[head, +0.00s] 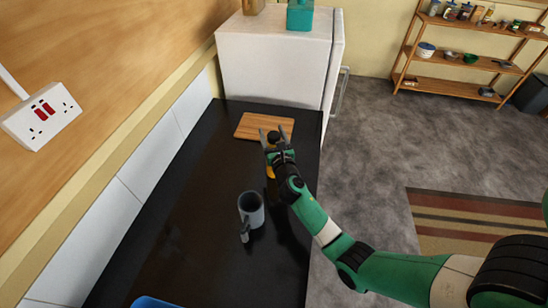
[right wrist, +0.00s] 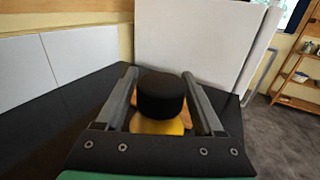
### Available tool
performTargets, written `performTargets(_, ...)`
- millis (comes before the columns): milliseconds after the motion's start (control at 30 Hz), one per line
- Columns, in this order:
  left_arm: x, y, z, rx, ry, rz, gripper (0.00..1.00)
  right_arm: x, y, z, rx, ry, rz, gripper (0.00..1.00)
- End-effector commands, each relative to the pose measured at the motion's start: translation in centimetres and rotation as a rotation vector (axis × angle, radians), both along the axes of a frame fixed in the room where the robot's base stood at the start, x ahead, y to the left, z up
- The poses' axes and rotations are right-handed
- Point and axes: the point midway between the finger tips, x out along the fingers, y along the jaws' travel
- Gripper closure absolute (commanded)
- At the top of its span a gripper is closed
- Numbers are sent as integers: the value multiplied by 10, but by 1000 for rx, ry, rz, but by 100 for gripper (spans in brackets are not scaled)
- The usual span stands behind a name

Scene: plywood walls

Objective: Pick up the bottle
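The bottle has a black cap (right wrist: 162,92) and a yellow body (right wrist: 158,127), and stands upright on the dark counter, short of the wooden board. In the head view its yellow body (head: 270,172) is partly hidden by my right gripper, and the black cap (head: 273,137) shows above. My right gripper (head: 275,134) is open, with one finger on each side of the bottle; in the right wrist view (right wrist: 160,75) narrow gaps show beside the cap. Contact lower down is hidden. My left gripper is not in view.
A grey mug (head: 251,209) stands nearer on the black counter (head: 190,215). A wooden board (head: 250,124) lies at the counter's far end, before a white fridge (head: 272,65). A blue-edged item (head: 155,302) shows at the bottom edge. The left wall bounds the counter.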

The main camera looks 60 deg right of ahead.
Motion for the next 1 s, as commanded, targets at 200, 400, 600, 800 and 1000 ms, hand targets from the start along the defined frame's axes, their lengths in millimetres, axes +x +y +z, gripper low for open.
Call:
performTargets(200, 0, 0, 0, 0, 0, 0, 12, 0, 0, 0, 0, 0, 0, 72)
performTargets(400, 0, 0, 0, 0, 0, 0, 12, 0, 0, 0, 0, 0, 0, 100)
performTargets(600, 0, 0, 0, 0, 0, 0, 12, 0, 0, 0, 0, 0, 0, 100)
performTargets(800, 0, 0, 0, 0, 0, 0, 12, 0, 0, 1, -2, -1, 1, 100)
performTargets(1000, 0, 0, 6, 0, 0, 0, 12, 0, 0, 8, -2, -2, 0, 100)
